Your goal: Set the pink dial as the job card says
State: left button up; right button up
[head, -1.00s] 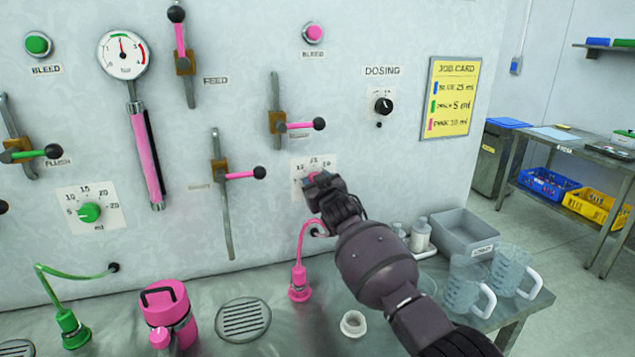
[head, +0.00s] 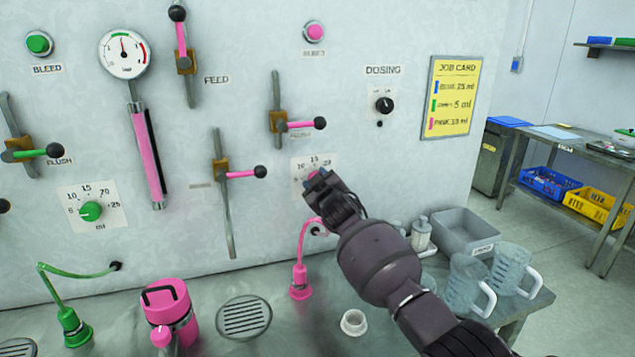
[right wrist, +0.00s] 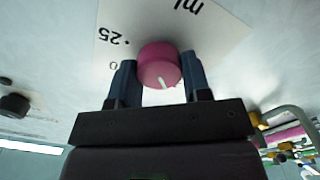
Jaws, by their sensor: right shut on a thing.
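The pink dial (right wrist: 159,62) sits on a white scale plate (right wrist: 222,38) marked in ml. My right gripper (right wrist: 161,82) is shut on it, one blue finger on each side. A white pointer mark on the dial faces the gripper's palm, which hides the numbers on that side; 25 shows upside down at left. In the head view my right gripper (head: 318,184) covers most of the dial, with scale numbers above it. The yellow job card (head: 452,97) hangs on the wall at right; its pink line is too small to read surely. My left gripper is out of view.
A green dial (head: 90,211) is at left on the wall. A lever with a pink handle (head: 240,174) is left of my gripper, another (head: 300,126) above. A black dosing knob (head: 384,105) is at upper right. Clear jugs (head: 465,281) stand on the bench.

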jog(key=o, duration=0.9)
jog(key=shift+o, duration=0.2)
jog(key=shift+s, duration=0.1)
jog(key=p+v, duration=0.2)
jog(key=v, duration=0.8)
jog(key=shift+s, duration=0.3)
jog(key=shift+d, duration=0.1)
